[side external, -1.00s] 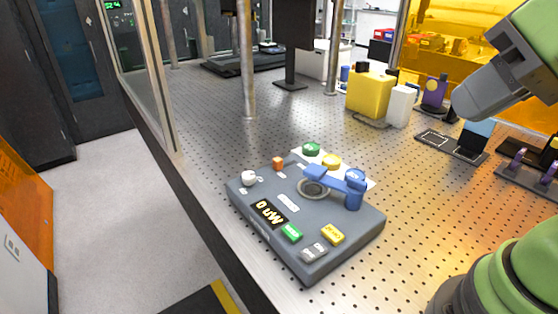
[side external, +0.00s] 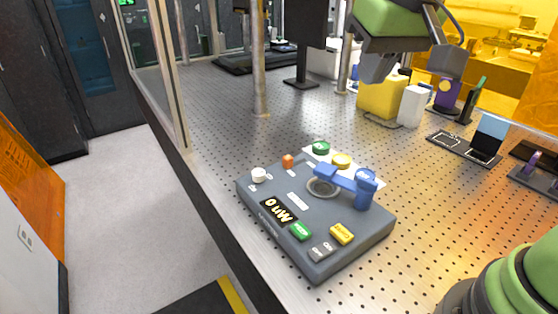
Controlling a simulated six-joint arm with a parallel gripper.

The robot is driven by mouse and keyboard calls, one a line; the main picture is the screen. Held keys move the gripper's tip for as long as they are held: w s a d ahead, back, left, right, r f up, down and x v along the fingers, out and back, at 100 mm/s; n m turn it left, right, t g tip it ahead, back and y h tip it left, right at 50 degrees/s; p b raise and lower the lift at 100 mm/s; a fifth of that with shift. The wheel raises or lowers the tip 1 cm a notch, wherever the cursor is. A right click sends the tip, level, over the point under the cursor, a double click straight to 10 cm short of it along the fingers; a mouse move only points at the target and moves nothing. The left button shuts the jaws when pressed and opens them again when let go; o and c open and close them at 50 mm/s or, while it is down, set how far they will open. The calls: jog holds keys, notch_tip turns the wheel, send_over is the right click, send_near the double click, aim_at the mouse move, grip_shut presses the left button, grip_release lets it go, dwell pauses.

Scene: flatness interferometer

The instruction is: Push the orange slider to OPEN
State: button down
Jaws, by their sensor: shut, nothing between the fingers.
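The orange slider (side external: 288,160) is a small block near the far left edge of the grey control panel (side external: 262,222). A small pale label (side external: 268,178) lies nearer the white knob than the slider, and another (side external: 311,166) lies to the slider's right; neither can be read at this size. Grey and green links of my arm hang at the top right, well above and behind the panel. I cannot make out the gripper's fingers there. Nothing of mine touches the slider or the panel.
A white knob (side external: 258,174) is left of the slider. Green (side external: 320,147) and yellow (side external: 341,160) round buttons and a blue lever (side external: 342,180) over a ring are to its right. Metal posts (side external: 260,70) stand behind.

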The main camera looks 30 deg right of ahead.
jog(key=w+a+f+n+h, duration=0.15)
jog(key=w+a+f, duration=0.25)
jog(key=w+f, duration=0.45)
jog(key=w+a+f+h, duration=0.3)
jog(key=w+f, duration=0.4)
jog(key=f, duration=0.2)
send_near(301, 159)
jog(key=a+f, duration=0.1)
jog(key=w+a+f, duration=0.1)
jog(key=f, duration=0.1)
jog(key=a+f, duration=0.1)
jog(key=shift+w+a+f, duration=0.2)
jog(key=shift+w+f, duration=0.1)
jog(key=shift+w, duration=0.1)
jog(key=shift+d, duration=2.75)
